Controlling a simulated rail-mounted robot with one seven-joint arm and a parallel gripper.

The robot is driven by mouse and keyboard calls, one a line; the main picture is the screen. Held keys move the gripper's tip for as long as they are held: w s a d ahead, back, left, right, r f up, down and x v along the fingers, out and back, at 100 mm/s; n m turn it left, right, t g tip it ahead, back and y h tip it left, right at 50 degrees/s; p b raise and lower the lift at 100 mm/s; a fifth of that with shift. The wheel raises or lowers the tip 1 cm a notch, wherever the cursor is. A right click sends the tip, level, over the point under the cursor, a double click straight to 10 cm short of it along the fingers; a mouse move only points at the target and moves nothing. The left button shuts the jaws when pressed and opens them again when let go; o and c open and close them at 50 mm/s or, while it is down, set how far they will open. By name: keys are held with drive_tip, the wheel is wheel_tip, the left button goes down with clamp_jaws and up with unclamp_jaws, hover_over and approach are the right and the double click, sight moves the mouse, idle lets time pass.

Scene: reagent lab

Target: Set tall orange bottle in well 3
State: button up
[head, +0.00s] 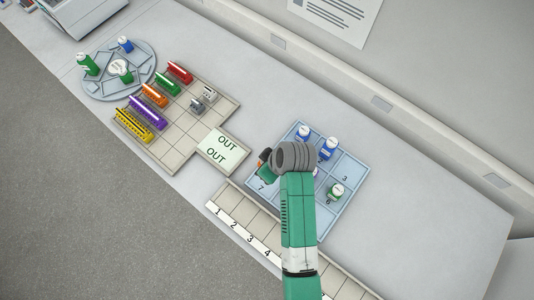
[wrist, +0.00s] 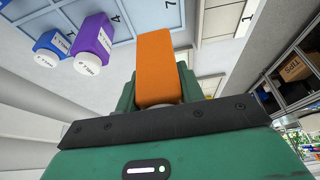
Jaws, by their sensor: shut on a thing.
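My gripper (head: 268,171) is shut on the tall orange bottle (wrist: 155,68). The wrist view shows the bottle's plain orange side between the green fingers. The bottle's height above the tray is hard to tell, and my arm hides the tray's middle.
A blue bottle (head: 303,132) and another blue-labelled bottle (head: 328,148) stand at the tray's back. A green bottle (head: 335,191) stands by label 6, close to well 3. A numbered strip (head: 240,227) runs along the front. A beige rack (head: 178,125) stands left.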

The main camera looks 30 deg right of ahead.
drive_tip(key=shift+r, duration=0.3)
